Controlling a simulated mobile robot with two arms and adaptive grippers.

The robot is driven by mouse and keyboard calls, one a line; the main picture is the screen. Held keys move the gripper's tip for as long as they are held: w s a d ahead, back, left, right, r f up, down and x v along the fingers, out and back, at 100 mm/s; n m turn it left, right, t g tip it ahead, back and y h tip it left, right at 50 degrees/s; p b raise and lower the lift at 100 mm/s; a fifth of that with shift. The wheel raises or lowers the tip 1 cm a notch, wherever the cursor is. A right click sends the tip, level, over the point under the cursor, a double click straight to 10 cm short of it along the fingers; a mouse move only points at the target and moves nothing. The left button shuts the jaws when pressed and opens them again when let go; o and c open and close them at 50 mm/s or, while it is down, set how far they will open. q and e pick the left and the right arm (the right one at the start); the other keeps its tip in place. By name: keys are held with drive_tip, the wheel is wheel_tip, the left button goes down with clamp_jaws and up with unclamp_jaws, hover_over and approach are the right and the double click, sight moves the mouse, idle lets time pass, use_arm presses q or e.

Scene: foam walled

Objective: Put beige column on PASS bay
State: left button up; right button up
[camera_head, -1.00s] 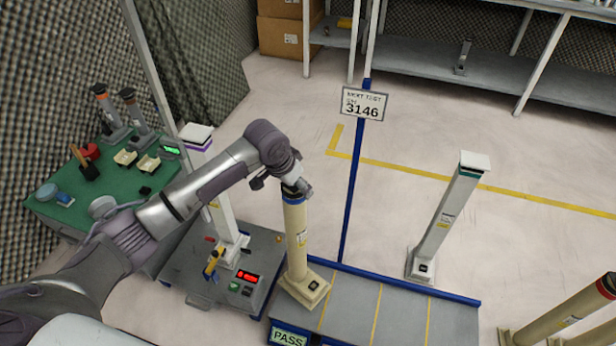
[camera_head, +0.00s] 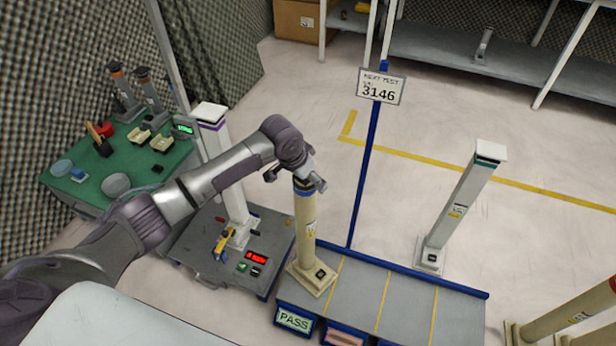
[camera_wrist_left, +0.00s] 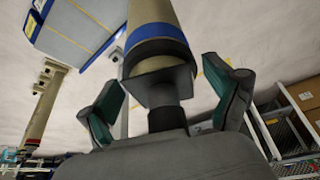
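The beige column (camera_head: 308,235) with a dark blue band near its top stands upright on the PASS bay (camera_head: 330,262), the leftmost bay of the grey platform, behind the green PASS sign (camera_head: 295,319). Its square foot rests between the platform's left edge and the first yellow line. My left gripper (camera_head: 297,178) is at the column's top. In the left wrist view its fingers (camera_wrist_left: 168,100) are spread on either side of the column's top (camera_wrist_left: 158,50), with gaps showing. My right gripper is not in view.
A white column (camera_head: 228,180) stands on the grey test cart (camera_head: 190,245) left of the bay. Another white column (camera_head: 465,205) stands behind the platform. A blue post (camera_head: 366,170) carries a 3146 sign. The other bays (camera_head: 410,300) are clear.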

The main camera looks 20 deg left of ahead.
sight(299, 193)
use_arm(q)
drive_tip(key=shift+r, duration=0.3)
drive_tip(key=p+v, duration=0.3)
drive_tip(key=v, duration=0.9)
drive_tip(key=shift+n, duration=0.5)
drive_tip(key=f, duration=0.3)
drive_tip(key=s+d+f, duration=0.1)
drive_tip(key=f, duration=0.6)
drive_tip(key=shift+s+d+f, duration=0.3)
drive_tip(key=shift+d+f, duration=0.1)
drive_tip(key=s+f+n, duration=0.1)
drive_tip(key=s+f, duration=0.8)
drive_tip(key=f, duration=0.3)
drive_tip(key=s+f+n, duration=0.1)
drive_tip(key=s+f, duration=0.7)
drive_tip(key=f, duration=0.3)
drive_tip(key=s+f+g+y, duration=0.1)
drive_tip(key=s+f, duration=0.3)
drive_tip(key=s, duration=0.4)
drive_tip(key=s+a+f+g, duration=0.1)
drive_tip(key=s+f, duration=0.3)
drive_tip(key=s, duration=0.4)
drive_tip(key=shift+y, duration=0.4)
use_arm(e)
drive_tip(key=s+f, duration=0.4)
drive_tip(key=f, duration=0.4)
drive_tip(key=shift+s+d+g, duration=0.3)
